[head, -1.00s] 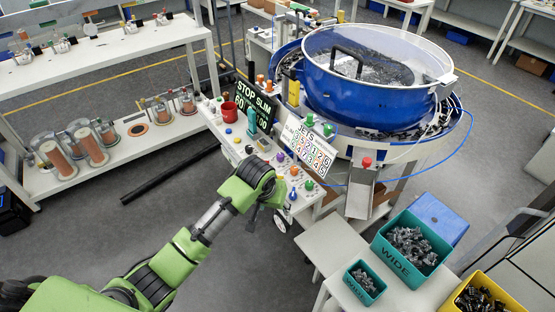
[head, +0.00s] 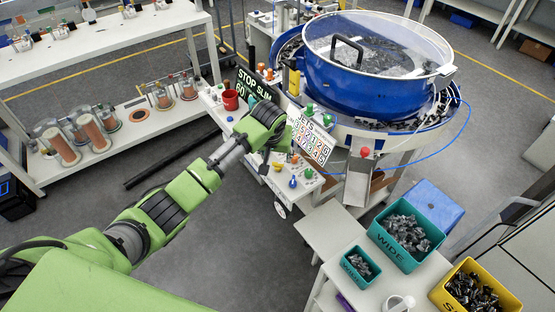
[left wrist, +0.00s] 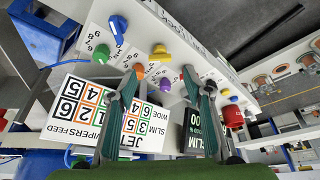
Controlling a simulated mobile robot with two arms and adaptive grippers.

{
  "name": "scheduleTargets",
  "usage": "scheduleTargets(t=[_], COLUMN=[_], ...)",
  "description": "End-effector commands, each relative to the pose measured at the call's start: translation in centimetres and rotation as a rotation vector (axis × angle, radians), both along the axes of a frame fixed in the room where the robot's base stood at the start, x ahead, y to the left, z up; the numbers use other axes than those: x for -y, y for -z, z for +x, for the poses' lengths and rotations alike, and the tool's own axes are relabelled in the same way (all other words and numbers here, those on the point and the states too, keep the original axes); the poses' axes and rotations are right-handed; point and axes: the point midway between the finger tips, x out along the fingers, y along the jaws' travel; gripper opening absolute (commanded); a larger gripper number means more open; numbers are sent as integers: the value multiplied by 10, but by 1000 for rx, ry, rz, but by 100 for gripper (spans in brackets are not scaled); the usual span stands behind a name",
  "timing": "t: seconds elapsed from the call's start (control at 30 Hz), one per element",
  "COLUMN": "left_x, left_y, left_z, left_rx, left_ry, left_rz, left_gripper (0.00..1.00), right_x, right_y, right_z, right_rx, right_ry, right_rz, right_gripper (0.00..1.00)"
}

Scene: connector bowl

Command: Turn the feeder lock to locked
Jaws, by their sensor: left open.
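The control panel (left wrist: 190,50) carries several coloured knobs, and upside-down lettering along its edge seems to include "LOCK". Which knob is the feeder lock I cannot tell. A blue lever knob (left wrist: 118,25), a yellow knob (left wrist: 160,52) and a purple knob (left wrist: 165,84) show in the left wrist view. My left gripper (left wrist: 163,73) is open and empty over the panel, with the yellow and purple knobs appearing between its fingers. In the head view the left hand covers part of the panel; the blue knob (head: 293,182) shows to its right. My right gripper is not in view.
The blue bowl feeder (head: 365,90) stands behind at right. Teal bins (head: 383,243) of connectors are at lower right.

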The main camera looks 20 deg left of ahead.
Motion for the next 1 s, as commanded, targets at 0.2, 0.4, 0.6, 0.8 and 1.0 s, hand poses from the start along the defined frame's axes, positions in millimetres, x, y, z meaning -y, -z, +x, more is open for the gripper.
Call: scheduleTargets(t=[0.2,0.4,0.6,0.8,1.0], left_x=[-2,-2,-3,-3,-3], left_y=[31,49,58,59,59], left_z=[12,20,24,24,24], left_rx=[-3,-1,0,1,1], left_ry=[-1,0,1,2,1], left_rz=[1,0,-1,0,0], left_gripper=[46,46,46,46,22], right_x=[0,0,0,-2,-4], right_y=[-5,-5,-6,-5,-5], right_z=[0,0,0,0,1], right_rx=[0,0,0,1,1], right_ry=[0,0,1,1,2], right_rz=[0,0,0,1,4], right_gripper=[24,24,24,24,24])
